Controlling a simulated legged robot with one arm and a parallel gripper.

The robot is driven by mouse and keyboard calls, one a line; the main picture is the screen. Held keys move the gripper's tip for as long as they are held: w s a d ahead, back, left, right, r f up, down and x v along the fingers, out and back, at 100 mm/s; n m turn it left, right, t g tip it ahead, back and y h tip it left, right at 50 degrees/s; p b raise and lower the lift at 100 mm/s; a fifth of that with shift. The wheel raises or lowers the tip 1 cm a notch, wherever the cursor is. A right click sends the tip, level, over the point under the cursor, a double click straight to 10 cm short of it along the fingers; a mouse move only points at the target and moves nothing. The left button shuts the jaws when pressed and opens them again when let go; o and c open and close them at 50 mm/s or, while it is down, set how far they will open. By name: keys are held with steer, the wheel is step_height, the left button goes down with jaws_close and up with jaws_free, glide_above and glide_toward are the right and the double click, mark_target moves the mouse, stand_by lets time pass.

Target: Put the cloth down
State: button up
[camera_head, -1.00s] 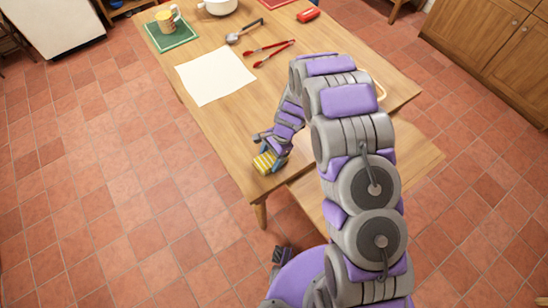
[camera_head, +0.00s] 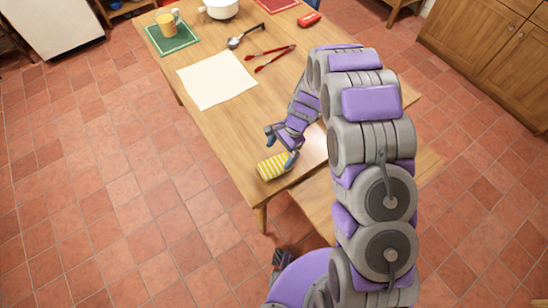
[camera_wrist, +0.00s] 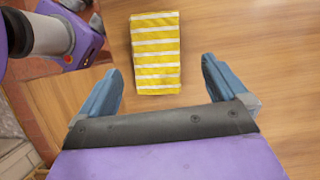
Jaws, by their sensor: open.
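A yellow cloth with white stripes (camera_head: 273,166) lies folded on the wooden table (camera_head: 222,128), close to its near corner. It also shows in the wrist view (camera_wrist: 155,52), flat on the wood, beyond the fingertips and between their lines. My gripper (camera_head: 281,144) is just beside the cloth in the head view. In the wrist view my gripper (camera_wrist: 160,75) has its two blue fingers wide apart with nothing between them. The cloth is apart from both fingers there.
A white sheet (camera_head: 216,79) lies mid-table. Beyond it are a ladle (camera_head: 240,38), red tongs (camera_head: 270,56), a green mat (camera_head: 172,38) with a yellow mug (camera_head: 167,23), a white pot (camera_head: 220,8) and a red object (camera_head: 309,19). A bench (camera_head: 315,205) stands at the near side.

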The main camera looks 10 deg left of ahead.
steer(key=s+d+r+n, duration=0.1)
steer(key=s+d+r, duration=0.2)
steer(key=d+r, duration=0.35)
steer(key=s+d+r+n+h, duration=0.1)
steer(key=s+d+r+n, duration=0.15)
steer(key=r, duration=0.65)
steer(key=s+d+r, duration=0.2)
steer(key=d+r, duration=0.3)
steer(key=r, duration=0.3)
steer(key=s+d+r+n+h, duration=0.1)
steer(key=s+d+r, duration=0.3)
steer(key=s, duration=0.6)
steer(key=s+d+r+n+t, duration=0.1)
steer(key=s+d+r+n, duration=0.2)
steer(key=s+d, duration=0.4)
steer(key=s+r+p, duration=0.1)
steer(key=s, duration=0.3)
steer(key=shift+d+n+t+h, duration=0.3)
steer(key=shift+d+n+h, duration=0.05)
steer(key=shift+d+h, duration=0.05)
steer(key=shift+d+r, duration=0.1)
steer(key=shift+d, duration=0.15)
steer(key=shift+a, duration=0.25)
